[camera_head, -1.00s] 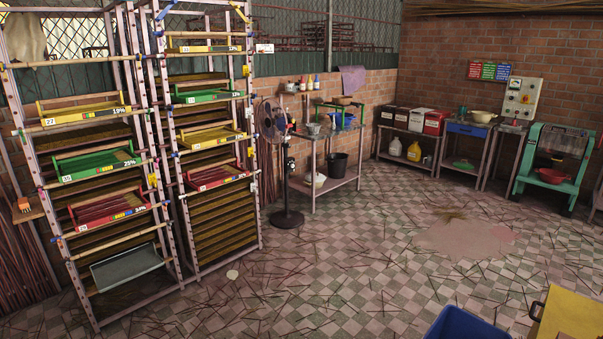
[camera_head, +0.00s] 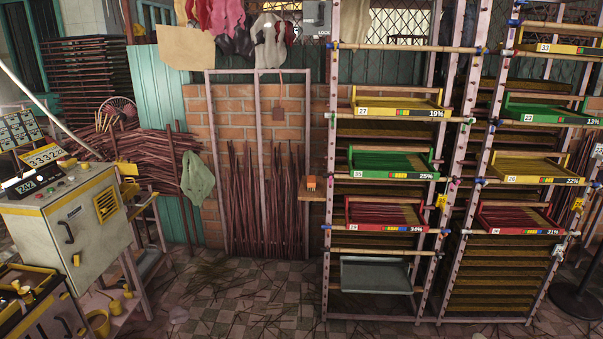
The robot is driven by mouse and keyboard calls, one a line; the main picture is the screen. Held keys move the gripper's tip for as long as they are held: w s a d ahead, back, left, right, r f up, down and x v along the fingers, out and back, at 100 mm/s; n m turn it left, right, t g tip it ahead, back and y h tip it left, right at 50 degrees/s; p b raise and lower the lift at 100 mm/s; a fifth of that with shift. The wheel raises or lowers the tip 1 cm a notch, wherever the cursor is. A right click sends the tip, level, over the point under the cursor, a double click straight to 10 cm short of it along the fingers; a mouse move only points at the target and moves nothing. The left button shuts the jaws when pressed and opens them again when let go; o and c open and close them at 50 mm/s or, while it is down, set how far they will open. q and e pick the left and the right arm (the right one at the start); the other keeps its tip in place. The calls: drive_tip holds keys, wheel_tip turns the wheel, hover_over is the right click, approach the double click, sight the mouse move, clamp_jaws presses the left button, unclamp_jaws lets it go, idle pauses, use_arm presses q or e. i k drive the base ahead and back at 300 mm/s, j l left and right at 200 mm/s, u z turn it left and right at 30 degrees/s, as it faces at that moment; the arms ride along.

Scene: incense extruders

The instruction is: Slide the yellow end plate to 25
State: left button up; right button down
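I cannot make out for certain a yellow end plate or a scale with a 25 mark. Several yellow parts show at the lower left, on a dark bench-top unit with yellow edges (camera_head: 22,295); the picture's left edge cuts it off. On the rack at the right, a green tray (camera_head: 390,163) carries the label 25%, and a yellow-fronted tray (camera_head: 397,104) above it reads 19%. Neither of my grippers is in view.
A grey control cabinet (camera_head: 82,232) with a lit display stands at the left. Bundles of thin sticks (camera_head: 258,205) lean on the brick wall. A grey tray (camera_head: 376,275) sits low in the rack. The floor (camera_head: 250,295) between cabinet and rack is mostly open, with scattered sticks.

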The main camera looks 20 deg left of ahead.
sight(126, 167)
drive_tip(key=i+j+u, duration=0.25)
drive_tip(key=u, duration=0.2)
drive_tip(key=i+j+u, duration=0.2)
drive_tip(key=u, duration=0.2)
drive_tip(key=i+u, duration=0.7)
drive_tip(key=u, duration=0.15)
drive_tip(key=i+j+z, duration=0.1)
drive_tip(key=i+j, duration=0.25)
drive_tip(key=i, duration=0.25)
drive_tip(key=i+j+z, duration=0.1)
drive_tip(key=i+j, duration=0.3)
drive_tip(key=i, duration=0.2)
drive_tip(key=i+j+z, duration=0.1)
drive_tip(key=i+j, duration=0.35)
drive_tip(key=i+l+u, duration=0.1)
drive_tip(key=u, duration=0.25)
drive_tip(key=i+l+u, duration=0.1)
drive_tip(key=u, duration=0.25)
drive_tip(key=i+l, duration=0.05)
